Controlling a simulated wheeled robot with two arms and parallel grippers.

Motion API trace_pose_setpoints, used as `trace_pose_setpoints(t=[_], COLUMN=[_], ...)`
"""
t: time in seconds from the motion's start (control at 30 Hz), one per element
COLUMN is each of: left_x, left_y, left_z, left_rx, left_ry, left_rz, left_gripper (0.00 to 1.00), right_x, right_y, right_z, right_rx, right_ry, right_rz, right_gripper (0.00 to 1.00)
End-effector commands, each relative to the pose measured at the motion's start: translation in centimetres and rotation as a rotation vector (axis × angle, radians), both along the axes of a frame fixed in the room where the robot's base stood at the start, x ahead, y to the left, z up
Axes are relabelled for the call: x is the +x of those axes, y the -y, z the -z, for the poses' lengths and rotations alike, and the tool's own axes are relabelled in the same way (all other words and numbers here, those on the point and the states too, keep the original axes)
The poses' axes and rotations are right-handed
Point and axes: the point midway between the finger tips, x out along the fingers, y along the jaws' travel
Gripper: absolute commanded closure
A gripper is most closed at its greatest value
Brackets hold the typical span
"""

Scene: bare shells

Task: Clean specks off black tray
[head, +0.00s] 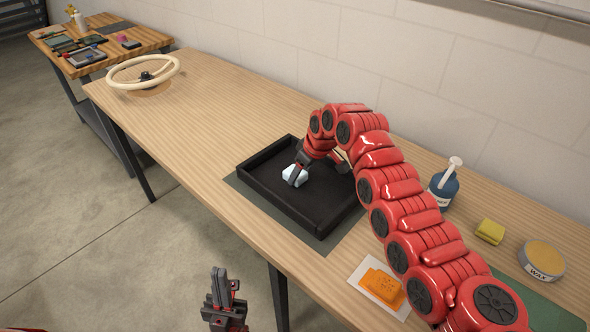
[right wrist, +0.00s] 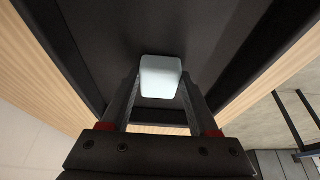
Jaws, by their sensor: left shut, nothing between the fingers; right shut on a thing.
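The black tray (head: 319,226) lies on a dark mat on the wooden table; its floor also shows in the right wrist view (right wrist: 205,35). My right gripper (head: 297,172) reaches into the tray from above and is shut on a pale blue-white block (head: 294,177). The block also shows between the fingers in the right wrist view (right wrist: 160,76). It is at or close to the tray floor; I cannot tell if it touches. I cannot make out specks on the visible floor; my arm hides part of the tray. My left gripper (head: 219,273) is shut and empty, off the table's front edge.
A blue pump bottle (head: 442,190), a yellow sponge (head: 490,231) and a wax tin (head: 541,262) stand at the right. An orange item (head: 383,287) lies on a white sheet in front. A steering wheel (head: 143,71) lies at the far left. The table between wheel and tray is clear.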

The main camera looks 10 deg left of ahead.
Motion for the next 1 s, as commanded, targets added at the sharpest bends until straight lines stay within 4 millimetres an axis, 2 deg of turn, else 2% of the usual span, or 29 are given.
trace_pose_setpoints(t=[0.27, 0.63, 0.87, 1.0], left_x=[0.0, 0.0, 0.0, 0.0], left_y=[0.0, 0.0, 0.0, 0.0], left_z=[0.8, 4.5, 5.4, 6.9], left_rx=[0.0, 0.0, 0.0, 0.0], left_ry=[0.0, 0.0, 0.0, 0.0], left_rz=[0.0, 0.0, 0.0, 0.0], left_gripper=[1.0, 1.0, 1.0, 1.0], right_x=[-0.5, -2.0, -2.6, -3.1], right_y=[0.7, 2.7, 3.5, 4.2], right_z=[0.1, 0.5, 0.2, 0.4], right_rx=[0.003, 0.006, 0.003, 0.004], right_ry=[0.001, 0.006, 0.003, 0.005], right_rz=[0.001, 0.003, 0.004, 0.003], right_gripper=[0.83, 0.83, 0.83, 0.83])
